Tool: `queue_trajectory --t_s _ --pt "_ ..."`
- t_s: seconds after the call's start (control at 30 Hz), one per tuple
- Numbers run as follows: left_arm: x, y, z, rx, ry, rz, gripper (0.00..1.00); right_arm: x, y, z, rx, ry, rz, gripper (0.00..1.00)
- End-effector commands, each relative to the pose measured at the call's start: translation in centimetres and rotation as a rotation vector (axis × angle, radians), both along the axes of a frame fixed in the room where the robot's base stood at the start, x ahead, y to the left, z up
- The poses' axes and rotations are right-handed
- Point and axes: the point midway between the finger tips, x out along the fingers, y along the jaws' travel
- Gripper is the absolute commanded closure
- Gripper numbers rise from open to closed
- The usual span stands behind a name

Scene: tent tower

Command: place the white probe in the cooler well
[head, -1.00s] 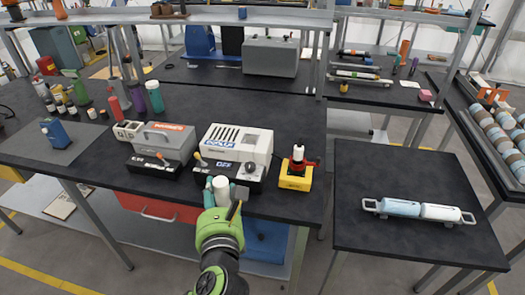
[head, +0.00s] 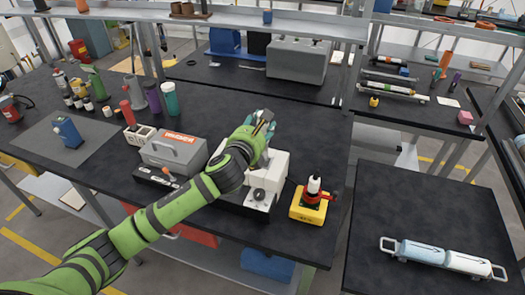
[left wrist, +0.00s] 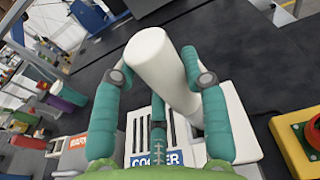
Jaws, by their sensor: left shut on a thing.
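The cooler (head: 280,172) is a white box with vents and a dark front panel on the black bench. Its label shows in the left wrist view (left wrist: 150,160). My left gripper (head: 266,118) is above the cooler, with my arm passing in front of part of it. In the left wrist view its teal fingers (left wrist: 155,65) are shut around the white probe (left wrist: 165,60), a smooth white cylinder. The probe's far end points at the cooler's top near a dark opening; I cannot tell whether it is inside. My right gripper is not in view.
A grey box (head: 172,152) stands left of the cooler. A yellow block with a red and black fitting (head: 310,203) stands to the right. Bottles (head: 152,97) stand at the back left. A lower side table (head: 420,215) on the right holds a two-cylinder rack.

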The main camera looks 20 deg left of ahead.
Motion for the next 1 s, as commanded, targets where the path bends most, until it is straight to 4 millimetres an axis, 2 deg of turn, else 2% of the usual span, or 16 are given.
queue_trajectory --t_s 0.03,0.23,0.43,0.87,0.9,0.93,1.0 --pt "0.0 0.0 -0.9 -0.001 0.002 0.002 0.94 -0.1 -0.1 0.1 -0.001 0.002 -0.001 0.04" --pt "0.0 0.0 -2.8 -0.001 -0.002 0.001 0.94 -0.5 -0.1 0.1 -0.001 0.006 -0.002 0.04" --pt "0.0 0.0 -5.7 -0.002 -0.001 0.001 0.94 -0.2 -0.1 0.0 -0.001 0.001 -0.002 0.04" --pt "0.0 0.0 -6.4 0.001 -0.003 0.0 0.94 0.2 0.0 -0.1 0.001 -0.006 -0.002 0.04" --pt "0.0 0.0 -6.5 0.002 -0.003 0.001 0.48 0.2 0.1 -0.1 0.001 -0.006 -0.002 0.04" --pt "0.0 0.0 -6.4 0.001 -0.003 0.001 0.36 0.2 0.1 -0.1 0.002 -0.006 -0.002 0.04" --pt "0.0 0.0 -6.4 0.001 -0.002 0.001 0.32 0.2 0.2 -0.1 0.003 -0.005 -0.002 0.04"
